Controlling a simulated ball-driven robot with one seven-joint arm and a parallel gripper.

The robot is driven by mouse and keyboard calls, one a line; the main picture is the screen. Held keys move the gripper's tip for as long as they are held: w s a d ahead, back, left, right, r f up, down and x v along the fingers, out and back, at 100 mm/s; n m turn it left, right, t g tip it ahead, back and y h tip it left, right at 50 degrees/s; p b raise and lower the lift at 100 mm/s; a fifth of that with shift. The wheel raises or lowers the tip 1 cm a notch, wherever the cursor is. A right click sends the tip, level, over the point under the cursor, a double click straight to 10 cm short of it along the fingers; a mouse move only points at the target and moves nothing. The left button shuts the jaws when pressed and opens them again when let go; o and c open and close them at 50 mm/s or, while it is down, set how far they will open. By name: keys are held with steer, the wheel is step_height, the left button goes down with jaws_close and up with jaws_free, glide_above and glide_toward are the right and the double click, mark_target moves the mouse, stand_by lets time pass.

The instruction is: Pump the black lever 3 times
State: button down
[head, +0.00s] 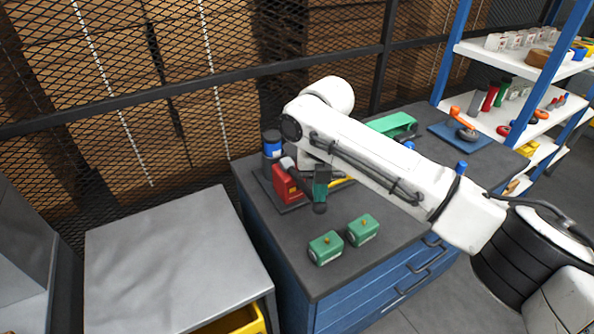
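The black lever (302,184) slants down to the right from a red-bodied device (285,186) on the dark worktop, with a round dark knob (320,208) at its lower end. My gripper (321,186) points down at the lever's outer part, close to the knob. It is small and dark here and overlaps the lever. I cannot tell whether its fingers touch or enclose the lever. My own white arm hides part of the worktop behind it.
The device's dark base also carries a blue-topped cylinder (271,146). Two green blocks (326,248) (363,230) sit on the worktop (293,262) in front. A green machine (392,124) stands behind my arm. A bare grey table (170,262) is at left, shelves (491,122) at right.

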step_height(320, 180, down, 2)
steer(key=shift+b, duration=0.35)
step_height(320, 180, up, 10)
steer(key=p, duration=0.8)
steer(key=shift+r, duration=0.15)
stand_by(0.4)
